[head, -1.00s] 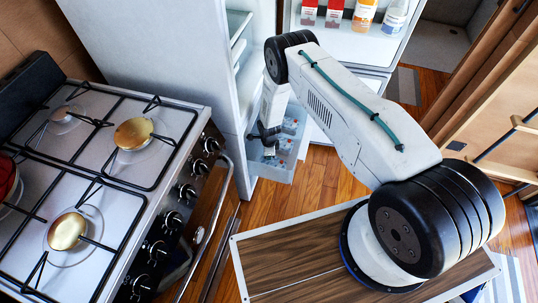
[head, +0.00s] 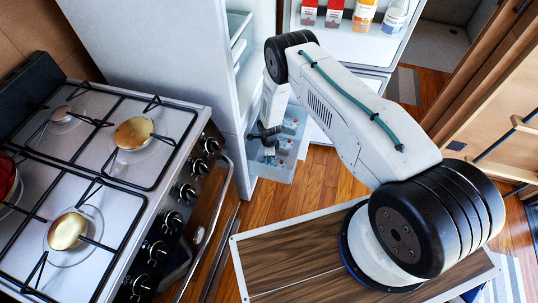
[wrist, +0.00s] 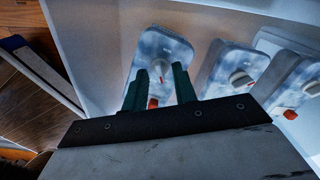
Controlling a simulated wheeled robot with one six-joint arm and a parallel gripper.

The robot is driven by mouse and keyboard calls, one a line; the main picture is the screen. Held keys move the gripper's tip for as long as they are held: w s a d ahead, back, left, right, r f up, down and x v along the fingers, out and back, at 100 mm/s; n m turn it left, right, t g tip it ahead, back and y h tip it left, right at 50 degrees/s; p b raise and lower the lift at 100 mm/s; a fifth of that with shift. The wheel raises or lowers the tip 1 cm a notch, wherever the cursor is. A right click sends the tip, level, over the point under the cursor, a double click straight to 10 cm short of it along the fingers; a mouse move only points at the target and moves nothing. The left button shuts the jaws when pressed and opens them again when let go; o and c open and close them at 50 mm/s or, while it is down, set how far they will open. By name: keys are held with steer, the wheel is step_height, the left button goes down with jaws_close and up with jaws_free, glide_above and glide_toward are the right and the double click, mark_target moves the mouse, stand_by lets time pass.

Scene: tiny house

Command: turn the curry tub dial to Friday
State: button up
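Several tubs with cloudy blue-white lids stand in a pale drawer. The nearest tub (wrist: 176,48) is in front of my gripper (wrist: 158,82) in the wrist view. Its dial (wrist: 160,69), with a red mark, shows between my two green fingers. The fingers are apart, and I cannot tell whether they touch the dial. A middle tub (wrist: 228,78) and a right tub (wrist: 290,78) stand beside it. No names or day letters are readable, so I cannot tell which is the curry tub. My gripper (head: 268,138) is over the drawer in the head view.
The drawer (head: 275,172) is pulled out of the open fridge (head: 175,60). The fridge door (head: 345,45) stands open, with bottles and cartons on its shelf. A stove (head: 100,170) is at left. Wooden floor (head: 318,180) is clear right of the drawer.

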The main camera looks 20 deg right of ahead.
steer(key=shift+r, duration=3.9)
